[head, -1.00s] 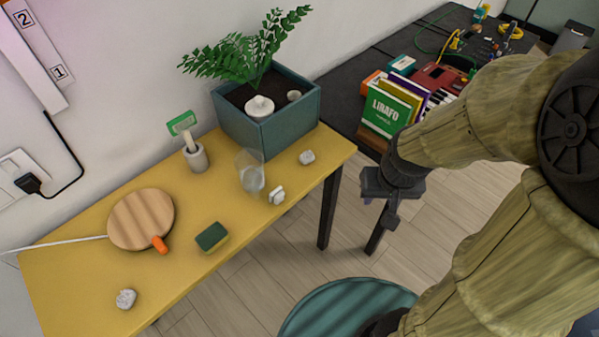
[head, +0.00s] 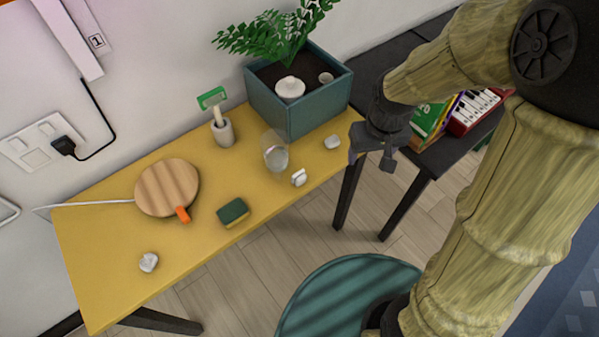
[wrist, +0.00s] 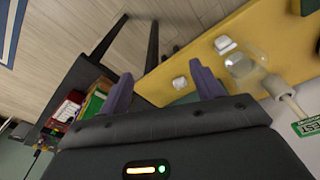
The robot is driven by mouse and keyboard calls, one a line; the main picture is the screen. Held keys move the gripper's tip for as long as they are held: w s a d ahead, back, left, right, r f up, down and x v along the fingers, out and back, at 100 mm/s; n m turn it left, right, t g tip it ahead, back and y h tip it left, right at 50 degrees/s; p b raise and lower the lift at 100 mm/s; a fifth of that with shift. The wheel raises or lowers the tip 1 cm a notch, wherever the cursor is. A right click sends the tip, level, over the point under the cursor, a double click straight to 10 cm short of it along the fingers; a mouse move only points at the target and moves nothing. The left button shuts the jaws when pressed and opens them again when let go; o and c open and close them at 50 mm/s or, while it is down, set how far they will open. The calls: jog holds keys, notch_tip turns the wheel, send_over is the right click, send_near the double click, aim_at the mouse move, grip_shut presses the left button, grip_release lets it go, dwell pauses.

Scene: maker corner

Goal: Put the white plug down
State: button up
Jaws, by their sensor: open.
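A small white object that looks like the white plug (head: 299,177) lies on the yellow table (head: 110,240), near its front edge and beside a clear glass (head: 276,156). It also shows in the wrist view (wrist: 225,44). My gripper (head: 373,158) is off the table's right end, apart from everything on it. In the wrist view its two fingers (wrist: 160,75) are spread with nothing between them. A white lump (head: 332,142) near the table's right end is the closest item to the gripper; it also shows in the wrist view (wrist: 179,82).
A planter (head: 310,105) stands at the back right, with a holder (head: 222,132) left of it. A sponge (head: 233,212), a round wooden board (head: 160,185) and another white lump (head: 148,262) lie further left. A dark table (head: 440,165) is behind my arm. The front strip is mostly clear.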

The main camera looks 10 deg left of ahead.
aim_at(300, 175)
jog(key=w+a+n+g+p, duration=0.1)
jog(key=a+n+p, duration=0.2)
jog(key=a, duration=1.3)
jog(key=n, duration=0.2)
jog(key=shift+w+r+n, duration=0.2)
jog(key=shift+r+n, duration=0.1)
notch_tip(300, 175, down, 12)
jog(key=shift+f+p, duration=0.1)
jog(key=shift+p, duration=0.5)
